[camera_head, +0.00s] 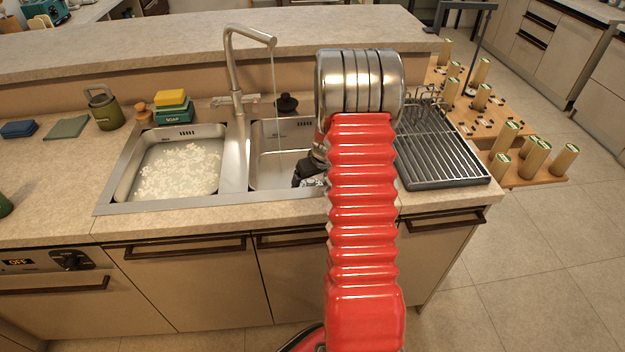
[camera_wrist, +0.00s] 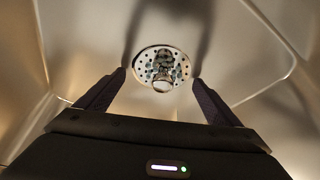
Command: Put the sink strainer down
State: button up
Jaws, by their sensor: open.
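My gripper (camera_wrist: 159,78) is open, with one finger to each side of the strainer's knob and gaps between. In the head view my gripper (camera_head: 309,176) is low in the right basin (camera_head: 268,172), mostly hidden by my red arm. The strainer cannot be made out clearly there.
Water runs from the tap (camera_head: 232,62) into the right basin. The left basin (camera_head: 180,170) holds sudsy water. A black plug (camera_head: 287,103) stands behind the right basin. A dark drying rack (camera_head: 440,150) is to the right. The basin walls surround my gripper.

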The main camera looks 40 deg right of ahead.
jog(key=v, duration=1.2)
jog(key=shift+a+r, duration=0.1)
jog(key=shift+r, duration=0.05)
dwell(0.4)
jog(key=s+a+r+n, duration=0.1)
jog(key=s+a+r, duration=0.1)
jog(key=a+r, duration=0.65)
jog(key=s+a+r+n, duration=0.15)
jog(key=a+r, duration=0.35)
jog(key=a, duration=0.7)
jog(key=s+a+r, duration=0.2)
jog(key=s+a, duration=0.5)
jog(key=s, duration=0.1)
jog(key=s+a+r+t+y, duration=0.1)
jog(key=s+a+r, duration=0.1)
jog(key=s+a, duration=0.6)
jog(key=shift+r, duration=0.3)
